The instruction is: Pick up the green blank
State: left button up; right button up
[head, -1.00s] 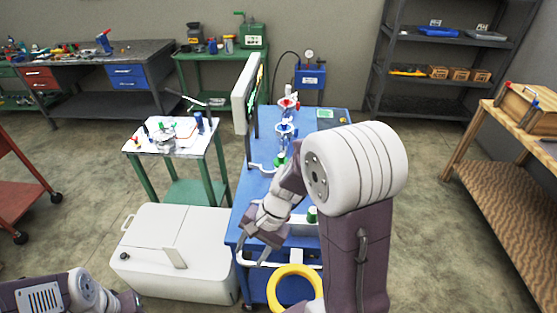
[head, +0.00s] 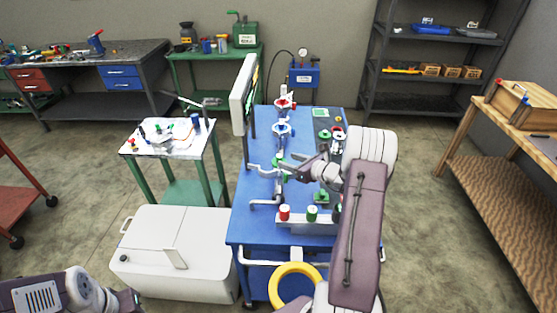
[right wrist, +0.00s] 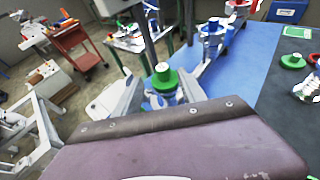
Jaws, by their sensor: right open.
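A green cylinder (head: 312,214) stands upright in a pale rack (head: 300,226) near the front of the blue table, beside a red one (head: 284,213). Other green pieces are a disc (head: 324,134) on the dark mat, a piece (head: 321,197) near my arm and a part on the fittings at mid-table; I cannot tell which is the blank. My right gripper (head: 296,168) is open and empty, over mid-table near the fittings. The right wrist view shows a green collar with a white top (right wrist: 165,78) ahead. My left gripper (head: 128,300) is partly visible at lower left.
Red and blue valve fittings (head: 284,128) and grey pipe elbows (head: 264,203) stand along the blue table (head: 262,225). An upright panel (head: 243,95) rises at its left edge. A white chest (head: 170,245) and a small green-legged table (head: 130,150) stand left.

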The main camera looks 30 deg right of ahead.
aim_at(280, 157)
jog(key=p+x, duration=0.1)
jog(key=x, duration=0.5)
jog(key=shift+w+d+r+p, duration=0.1)
jog(key=shift+r+p, duration=0.15)
jog(key=shift+p, duration=0.15)
jog(key=shift+w+f, duration=0.25)
jog(key=shift+w, duration=0.15)
jog(key=shift+s+r, duration=0.1)
jog(key=c, duration=0.8)
grip_shut()
